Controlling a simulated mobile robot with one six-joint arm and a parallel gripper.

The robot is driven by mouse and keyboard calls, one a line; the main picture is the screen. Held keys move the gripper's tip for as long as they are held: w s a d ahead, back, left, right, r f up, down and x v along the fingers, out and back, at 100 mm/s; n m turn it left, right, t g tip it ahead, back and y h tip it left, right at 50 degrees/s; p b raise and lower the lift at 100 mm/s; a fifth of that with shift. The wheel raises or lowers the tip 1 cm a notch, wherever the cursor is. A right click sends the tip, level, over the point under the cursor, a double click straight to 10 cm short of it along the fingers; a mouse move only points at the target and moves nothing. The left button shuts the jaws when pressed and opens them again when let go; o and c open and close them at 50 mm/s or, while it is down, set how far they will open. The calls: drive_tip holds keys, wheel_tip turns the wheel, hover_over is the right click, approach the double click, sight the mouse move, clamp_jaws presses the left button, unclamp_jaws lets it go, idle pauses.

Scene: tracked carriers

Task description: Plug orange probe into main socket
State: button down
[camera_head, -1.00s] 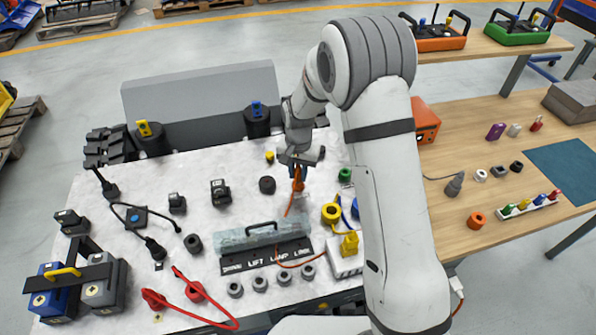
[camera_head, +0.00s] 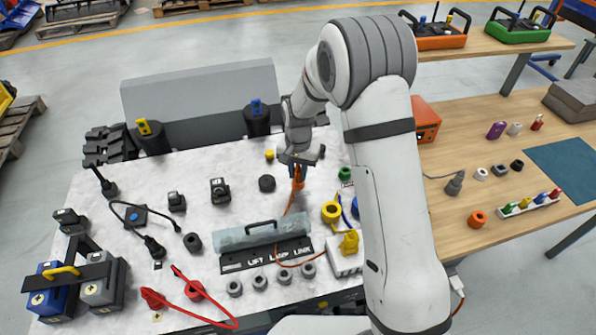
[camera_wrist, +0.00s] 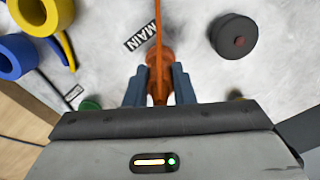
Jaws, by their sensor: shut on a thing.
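The orange probe (camera_wrist: 160,72) is between the two fingers of my gripper (camera_wrist: 158,88), which is shut on it. In the head view the probe (camera_head: 298,182) shows below my gripper (camera_head: 298,164), over the back right part of the white worktop. Its orange cable runs toward the front. A MAIN label (camera_wrist: 142,34) lies beside the probe in the wrist view. No main socket opening shows there; the probe and fingers hide the spot under them. I cannot tell whether the probe's tip is in a socket.
A dark round piece with a reddish centre (camera_wrist: 234,37) is near the probe. A yellow ring (camera_head: 331,212) stands to the front right. Red cables lie at front left.

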drive_tip(key=shift+f+b, duration=0.3)
drive_tip(key=shift+b, duration=0.05)
idle(0.6)
drive_tip(key=c, duration=1.1)
unclamp_jaws()
drive_tip(key=shift+c, duration=0.2)
wheel_tip(320, 180, up, 7)
drive_tip(key=shift+w+r+b, duration=0.15)
drive_tip(key=shift+b, duration=0.25)
drive_tip(key=shift+d+r, duration=0.15)
drive_tip(key=shift+r, duration=0.25)
drive_tip(key=s+d+r+n+t, duration=0.2)
drive_tip(key=s+d+r, duration=1.1)
drive_tip(key=s, duration=0.4)
drive_tip(key=s+d+n+t, duration=0.1)
drive_tip(key=s+d, duration=0.2)
drive_tip(key=s, duration=0.6)
drive_tip(key=shift+s+d+r, duration=0.15)
drive_tip(key=shift+d, duration=0.15)
